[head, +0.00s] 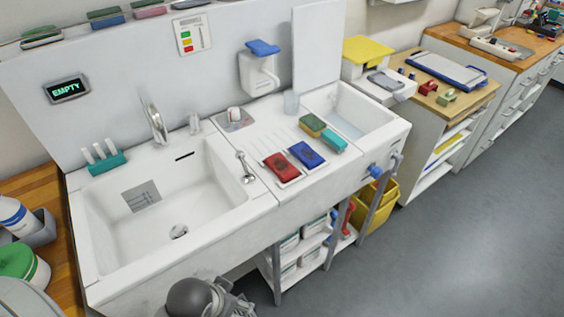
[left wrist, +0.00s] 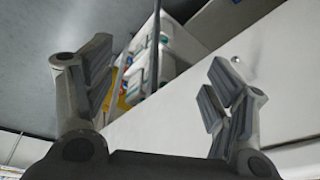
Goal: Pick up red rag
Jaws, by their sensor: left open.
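The red rag (head: 281,167) is a flat folded piece lying on the white drainboard between the two basins, with a blue rag (head: 306,154) just to its right. My left gripper (head: 232,300) is at the bottom of the head view, in front of the sink unit and apart from the red rag. In the left wrist view the left gripper (left wrist: 160,85) has its fingers spread with nothing between them. The red rag does not show in the left wrist view. My right gripper is in neither view.
The large basin (head: 150,215) is left of the rags, and a hand-shower head (head: 247,178) lies at its right edge. White shelves (head: 300,258) stand under the sink. The floor at right is clear.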

